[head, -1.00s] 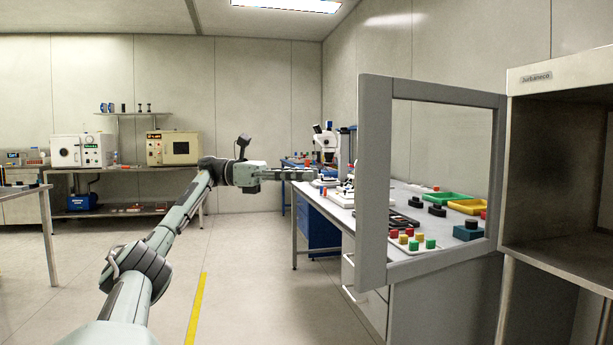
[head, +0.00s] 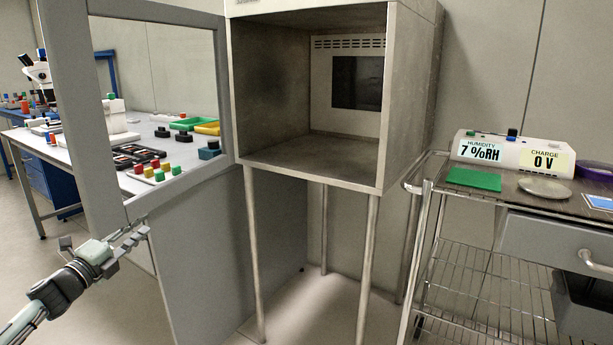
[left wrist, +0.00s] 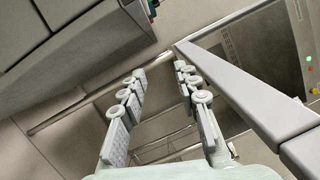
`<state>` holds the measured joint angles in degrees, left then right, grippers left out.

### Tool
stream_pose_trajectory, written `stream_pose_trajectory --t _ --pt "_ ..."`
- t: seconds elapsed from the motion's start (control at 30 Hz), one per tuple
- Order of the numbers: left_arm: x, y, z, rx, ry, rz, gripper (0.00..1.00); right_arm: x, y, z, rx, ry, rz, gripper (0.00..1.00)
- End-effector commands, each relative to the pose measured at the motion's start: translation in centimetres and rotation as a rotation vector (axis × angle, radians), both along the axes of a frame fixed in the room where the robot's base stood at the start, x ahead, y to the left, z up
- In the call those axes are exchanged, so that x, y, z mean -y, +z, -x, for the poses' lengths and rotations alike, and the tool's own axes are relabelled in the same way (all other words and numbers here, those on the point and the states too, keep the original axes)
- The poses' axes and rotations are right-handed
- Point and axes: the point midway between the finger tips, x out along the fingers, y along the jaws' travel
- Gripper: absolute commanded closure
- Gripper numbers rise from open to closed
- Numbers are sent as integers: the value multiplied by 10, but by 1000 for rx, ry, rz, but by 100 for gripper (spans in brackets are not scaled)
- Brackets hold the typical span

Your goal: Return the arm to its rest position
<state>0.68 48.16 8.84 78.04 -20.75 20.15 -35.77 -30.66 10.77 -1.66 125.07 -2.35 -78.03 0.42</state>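My left arm (head: 62,288) comes in low at the left edge of the head view. Its left gripper (head: 135,235) is in front of the grey frame of the open cabinet door (head: 66,110), near its lower part. I cannot tell whether they touch. In the left wrist view the two fingers of the left gripper (left wrist: 159,72) stand apart with nothing held between them. A long grey bar (left wrist: 245,95) runs close along the right of the fingers. My right gripper is in neither view.
The open cabinet (head: 310,155) is empty on its visible shelf. A wire cart (head: 470,255) with a humidity and charge meter (head: 513,153) stands at the right. A workbench (head: 145,130) with colored blocks and trays shows through the door. Open floor lies at the lower left.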

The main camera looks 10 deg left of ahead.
Motion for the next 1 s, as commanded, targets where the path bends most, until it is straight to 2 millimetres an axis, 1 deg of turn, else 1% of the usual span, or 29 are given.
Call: stream_pose_trajectory --t 0.03,0.07,0.1,0.13,0.17,0.2,0.27,0.3,0.37,0.4,0.47,0.5,0.57,0.6,0.7,0.8,0.9,1.0 --pt "17 -39 6 -63 54 129 68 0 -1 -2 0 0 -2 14" --pt "25 -60 10 -101 92 203 68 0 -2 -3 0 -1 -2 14" --pt "35 -87 17 -151 144 301 68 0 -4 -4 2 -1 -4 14" --pt "43 -107 25 -188 184 370 68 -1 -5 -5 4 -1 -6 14" --pt "52 -127 33 -227 223 437 68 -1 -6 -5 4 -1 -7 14" --pt "64 -152 45 -278 277 525 68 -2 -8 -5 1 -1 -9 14" --pt "83 -187 67 -354 358 648 68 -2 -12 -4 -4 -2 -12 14" --pt "97 -209 83 -404 412 726 68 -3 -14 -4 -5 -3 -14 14" --pt "119 -239 109 -480 496 838 68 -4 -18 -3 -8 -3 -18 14" --pt "135 -257 129 -531 553 908 68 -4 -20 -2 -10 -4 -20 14" --pt "160 -281 159 -608 638 1006 68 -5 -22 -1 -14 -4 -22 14" --pt "177 -294 180 -659 697 1069 68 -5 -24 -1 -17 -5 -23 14" --pt "202 -311 211 -732 783 1152 68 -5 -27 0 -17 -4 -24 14" --pt "217 -319 232 -779 838 1201 68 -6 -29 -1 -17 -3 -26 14" --pt "252 -332 276 -878 958 1294 68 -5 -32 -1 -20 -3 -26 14" --pt "276 -337 307 -949 1048 1352 68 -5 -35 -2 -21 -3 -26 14" --pt "289 -338 325 -988 1098 1380 68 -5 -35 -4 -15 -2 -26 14" --pt "294 -339 331 -1002 1116 1389 68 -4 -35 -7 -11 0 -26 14"
